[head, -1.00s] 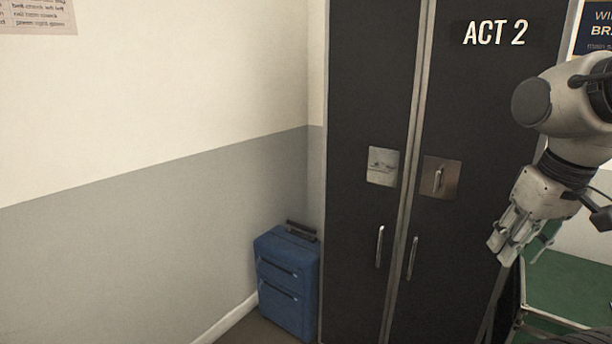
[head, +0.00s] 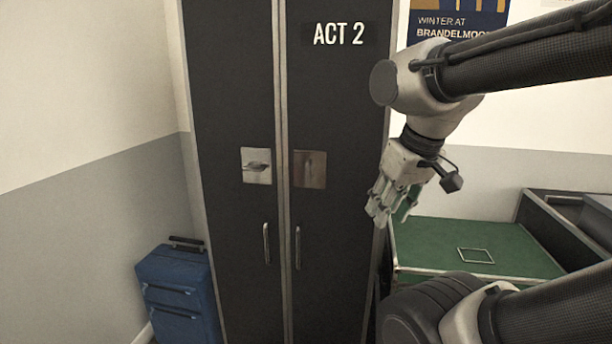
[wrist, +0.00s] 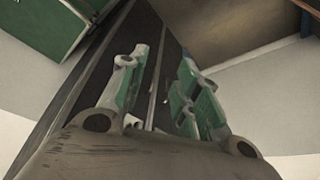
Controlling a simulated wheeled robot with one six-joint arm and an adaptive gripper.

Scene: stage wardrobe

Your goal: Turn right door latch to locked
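The dark wardrobe (head: 340,95) marked ACT 2 stands ahead with two closed doors. The right door latch (head: 310,169) sits on a brownish square plate; its lever looks upright, though it is faint now. The left door latch (head: 256,166) is on a paler plate with its lever lying level. My gripper (head: 379,214) hangs right of both latches and lower, by the wardrobe's right edge, pointing down and apart from the latch. In the wrist view the green-padded fingers (wrist: 160,75) are spread with nothing visible between them. Neither latch can be made out there.
Below the latches are two vertical door handles (head: 298,247). A blue suitcase (head: 178,290) stands left of the wardrobe. A green-topped case (head: 490,246) and a dark open box (head: 560,225) are on the right. A poster (head: 455,22) hangs behind my arm.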

